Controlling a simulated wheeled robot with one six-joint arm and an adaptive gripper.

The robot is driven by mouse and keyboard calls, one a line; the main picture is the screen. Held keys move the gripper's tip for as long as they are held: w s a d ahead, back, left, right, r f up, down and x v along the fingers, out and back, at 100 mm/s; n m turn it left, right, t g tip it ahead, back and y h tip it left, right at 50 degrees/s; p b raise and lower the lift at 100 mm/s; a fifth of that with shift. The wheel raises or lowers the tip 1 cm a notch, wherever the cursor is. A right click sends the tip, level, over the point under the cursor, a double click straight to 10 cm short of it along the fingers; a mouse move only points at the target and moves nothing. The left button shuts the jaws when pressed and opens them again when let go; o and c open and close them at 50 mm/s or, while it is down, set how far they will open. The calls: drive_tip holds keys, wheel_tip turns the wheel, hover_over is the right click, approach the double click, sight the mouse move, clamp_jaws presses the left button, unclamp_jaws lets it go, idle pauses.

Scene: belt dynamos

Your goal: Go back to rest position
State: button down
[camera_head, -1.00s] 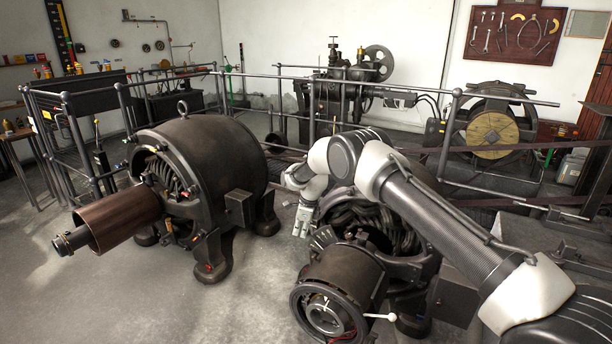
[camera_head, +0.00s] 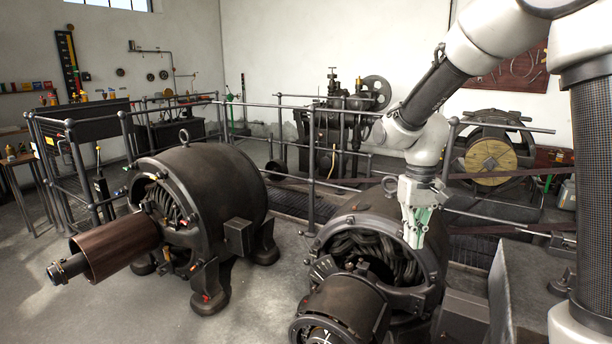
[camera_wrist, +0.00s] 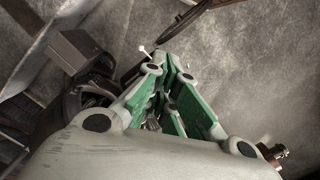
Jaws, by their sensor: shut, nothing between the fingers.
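My gripper (camera_head: 416,236) hangs pointing down above and in front of the right dynamo (camera_head: 350,235) in the head view. Its green-lined fingers are closed together and hold nothing. In the wrist view the gripper's fingers (camera_wrist: 172,75) converge at the tips. Behind the fingers lie a dark machine part at the left and grey floor. My arm rises from the gripper to the upper right of the head view, bent at the elbow.
The left dynamo (camera_head: 205,195), with a brown cylinder (camera_head: 115,245) on its shaft, stands left of the right dynamo. Metal railings (camera_head: 312,150) run behind both. A tool board (camera_head: 510,75) hangs on the back wall. Bare floor lies at front left.

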drive_tip(key=s+d+r+t, duration=0.2)
drive_tip(key=s+d+r, duration=0.1)
drive_tip(key=s, duration=0.3)
drive_tip(key=s+d+r+t, duration=0.2)
drive_tip(key=s+d+r, duration=0.2)
drive_tip(key=s, duration=0.3)
drive_tip(key=s+d+r+m+t, duration=0.1)
drive_tip(key=s+d+r, duration=0.3)
drive_tip(key=s, duration=0.3)
drive_tip(key=shift+s+d+r+t, duration=0.15)
drive_tip(key=shift+r+t, duration=0.25)
drive_tip(key=shift+r, duration=0.25)
